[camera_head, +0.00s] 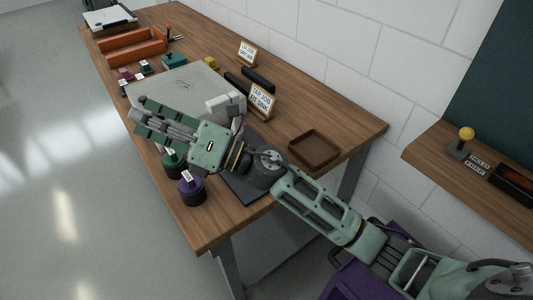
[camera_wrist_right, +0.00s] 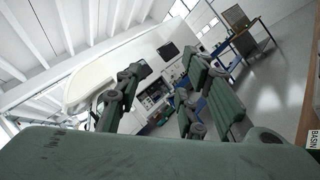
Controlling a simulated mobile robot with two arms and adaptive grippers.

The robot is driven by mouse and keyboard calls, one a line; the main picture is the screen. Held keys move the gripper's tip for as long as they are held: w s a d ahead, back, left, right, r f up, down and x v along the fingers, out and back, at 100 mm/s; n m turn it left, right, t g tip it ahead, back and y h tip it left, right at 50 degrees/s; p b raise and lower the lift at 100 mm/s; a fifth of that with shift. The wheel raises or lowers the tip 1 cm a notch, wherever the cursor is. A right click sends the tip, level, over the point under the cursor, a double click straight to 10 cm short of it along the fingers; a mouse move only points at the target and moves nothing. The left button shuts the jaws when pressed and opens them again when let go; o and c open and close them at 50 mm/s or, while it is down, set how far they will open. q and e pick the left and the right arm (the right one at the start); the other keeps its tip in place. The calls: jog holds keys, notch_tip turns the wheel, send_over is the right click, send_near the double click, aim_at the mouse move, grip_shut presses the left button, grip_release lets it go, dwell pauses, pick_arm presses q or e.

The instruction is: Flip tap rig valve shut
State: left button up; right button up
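My right gripper (camera_head: 141,116) reaches in from the lower right, above the near part of the workbench, fingers pointing left. Its green fingers are spread, and the right wrist view (camera_wrist_right: 158,98) shows no object between them. A small lever with a yellow ball knob (camera_head: 466,134) stands upright on the wall shelf at the right, beside small labels too small to read. I cannot tell whether this is the tap rig's valve. A white block-like part (camera_head: 226,104) shows just behind the gripper, partly hidden. My left gripper is out of view.
The wooden workbench (camera_head: 345,122) carries a grey board (camera_head: 185,82), signs (camera_head: 262,100), a brown tray (camera_head: 314,149), and purple (camera_head: 192,187) and green (camera_head: 172,160) pots below the gripper. A purple container (camera_head: 352,281) is on the floor. Open floor lies left.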

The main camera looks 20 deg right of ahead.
jog(key=s+a+f+n+g+h, duration=0.35)
jog(key=f+n+g, duration=0.55)
jog(key=n, duration=0.4)
jog(key=w+d+f+n+g+h, duration=0.2)
jog(key=w+d+f+n+h, duration=0.1)
jog(key=d+f+h, duration=0.2)
jog(key=w+d+h, duration=0.2)
jog(key=d+h, duration=0.1)
jog(key=d, duration=0.4)
jog(key=w+d+n+h, duration=0.1)
jog(key=d+h, duration=0.3)
jog(key=d, duration=0.4)
jog(key=w+d+n+h, duration=0.1)
jog(key=d+h, duration=0.3)
jog(key=d, duration=0.4)
jog(key=shift+w+f, duration=0.25)
jog(key=shift+w, duration=0.6)
jog(key=shift+d+f, duration=0.15)
jog(key=shift+f, duration=0.1)
notch_tip(320, 180, down, 6)
jog(key=shift+p, duration=1.2)
jog(key=shift+f, duration=0.6)
